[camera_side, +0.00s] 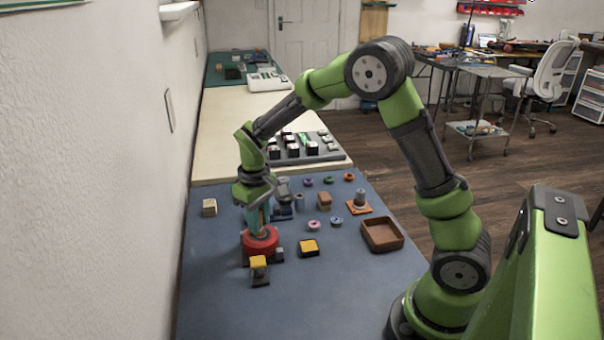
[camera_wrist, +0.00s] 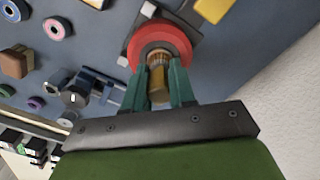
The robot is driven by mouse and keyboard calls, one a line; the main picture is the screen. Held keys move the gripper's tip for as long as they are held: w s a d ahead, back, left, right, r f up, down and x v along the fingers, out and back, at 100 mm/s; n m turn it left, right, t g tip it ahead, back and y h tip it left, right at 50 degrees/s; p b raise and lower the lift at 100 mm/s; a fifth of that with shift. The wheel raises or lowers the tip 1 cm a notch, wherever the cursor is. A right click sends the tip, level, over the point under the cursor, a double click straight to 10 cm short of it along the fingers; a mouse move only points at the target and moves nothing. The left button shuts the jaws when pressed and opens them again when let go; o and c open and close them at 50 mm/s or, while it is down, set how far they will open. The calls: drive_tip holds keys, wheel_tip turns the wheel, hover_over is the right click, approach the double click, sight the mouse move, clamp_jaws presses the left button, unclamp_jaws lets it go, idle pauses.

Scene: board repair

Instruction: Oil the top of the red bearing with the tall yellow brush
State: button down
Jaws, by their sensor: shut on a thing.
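The red bearing (camera_side: 261,243) sits on the blue table, and it shows as a thick red ring with a dark centre in the wrist view (camera_wrist: 183,40). My gripper (camera_wrist: 158,74) is shut on a brush with a mustard-yellow handle (camera_wrist: 157,84). The brush points down over the bearing's middle. Its brown end (camera_wrist: 158,57) overlaps the ring's centre in the wrist view; I cannot tell whether it touches. In the side view my gripper (camera_side: 262,212) is right above the bearing, and the fingers hide most of the brush.
A yellow-topped block (camera_side: 258,263) stands close in front of the bearing, and another yellow-topped pad (camera_side: 309,247) lies to its right. A brown tray (camera_side: 382,235) is at the right edge. Several small rings and blocks lie behind. A wall runs along the left.

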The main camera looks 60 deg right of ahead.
drive_tip(key=shift+s+a, duration=0.55)
drive_tip(key=shift+a, duration=0.1)
drive_tip(key=shift+w+d, duration=1.3)
drive_tip(key=shift+d, duration=0.25)
wheel_tip(320, 180, up, 8)
drive_tip(key=shift+s+a+f, duration=0.1)
drive_tip(key=shift+f, duration=0.05)
